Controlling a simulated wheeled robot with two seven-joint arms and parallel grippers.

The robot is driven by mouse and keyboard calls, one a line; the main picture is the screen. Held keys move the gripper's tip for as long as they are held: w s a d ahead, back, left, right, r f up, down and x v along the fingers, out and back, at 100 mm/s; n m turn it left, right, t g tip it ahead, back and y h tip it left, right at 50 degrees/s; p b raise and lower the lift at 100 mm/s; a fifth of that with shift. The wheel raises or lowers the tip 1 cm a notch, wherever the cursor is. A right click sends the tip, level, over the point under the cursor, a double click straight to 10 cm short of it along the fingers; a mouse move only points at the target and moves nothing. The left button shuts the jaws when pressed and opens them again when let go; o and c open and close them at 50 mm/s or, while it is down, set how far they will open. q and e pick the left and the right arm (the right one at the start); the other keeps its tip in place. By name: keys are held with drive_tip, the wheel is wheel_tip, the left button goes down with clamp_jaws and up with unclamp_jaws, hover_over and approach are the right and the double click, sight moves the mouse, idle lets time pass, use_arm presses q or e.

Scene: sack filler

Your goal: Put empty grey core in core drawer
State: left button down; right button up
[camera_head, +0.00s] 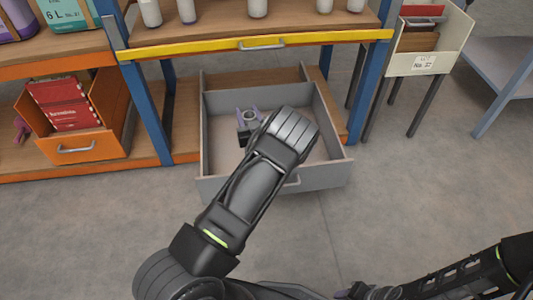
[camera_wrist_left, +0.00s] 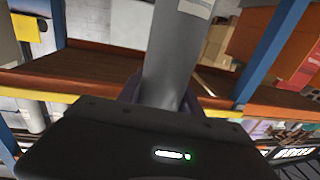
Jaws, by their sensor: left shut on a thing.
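The core drawer (camera_head: 275,183) is a grey open drawer on the lower level of the shelf, pulled out towards me. My left arm reaches over its front, and my left gripper (camera_head: 248,112), with purple fingertips, is over or inside the drawer. In the left wrist view the gripper (camera_wrist_left: 158,98) is shut on the grey core (camera_wrist_left: 178,50), a plain grey cylinder with a pale label. In the head view only a small round end of the core (camera_head: 251,116) shows between the fingers. I cannot tell whether it touches the drawer floor. My right gripper (camera_head: 362,292) is low at the bottom edge, partly hidden.
A yellow-edged shelf (camera_head: 190,46) with white bottles is above the drawer. An orange bin (camera_head: 82,150) with red packs stands left. A cream bin (camera_head: 433,63) on legs stands right, beside a grey-blue table (camera_head: 505,65). The floor in front is clear.

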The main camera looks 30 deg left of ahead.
use_arm(q)
drive_tip(key=shift+s+a+f+g+y, duration=0.1)
drive_tip(key=shift+f+g+y, duration=0.1)
drive_tip(key=shift+f, duration=0.25)
drive_tip(key=shift+s+a+f+g+y, duration=0.1)
drive_tip(key=shift+f+g, duration=0.1)
drive_tip(key=shift+f, duration=0.2)
drive_tip(key=shift+s+a+n, duration=0.1)
drive_tip(key=shift+s+n, duration=0.1)
drive_tip(key=shift+n, duration=0.2)
use_arm(e)
drive_tip(key=shift+f, duration=0.35)
